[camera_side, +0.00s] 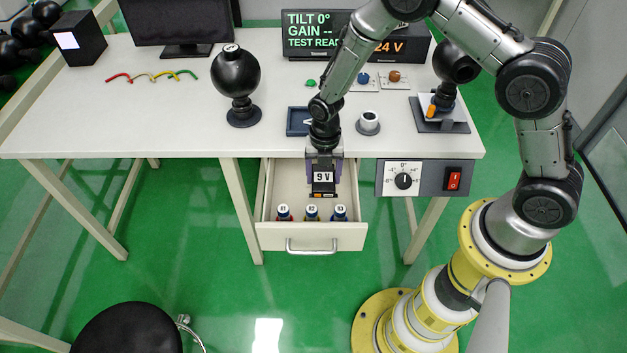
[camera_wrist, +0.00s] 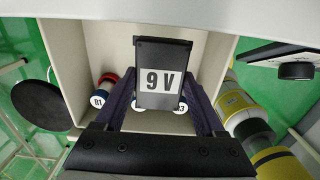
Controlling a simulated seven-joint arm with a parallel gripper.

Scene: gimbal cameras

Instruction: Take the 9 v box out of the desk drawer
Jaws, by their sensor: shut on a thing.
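The 9 V box (camera_side: 323,177) is black with a white "9 V" label. My gripper (camera_side: 323,186) is shut on it, over the open desk drawer (camera_side: 351,235). In the wrist view the box (camera_wrist: 160,105) sits between the two fingers of my gripper (camera_wrist: 161,100), with its label facing the camera. The drawer (camera_wrist: 210,65) shows around and below it. How high the box is above the drawer floor is hard to tell.
Bottles R1 (camera_side: 284,212), R2 (camera_side: 312,212) and R3 (camera_side: 340,212) stand along the drawer's front. The desk (camera_side: 180,110) edge is just behind my gripper. A control panel (camera_side: 423,178) with a knob and red switch is right of the drawer. A stool (camera_side: 127,328) stands at front left.

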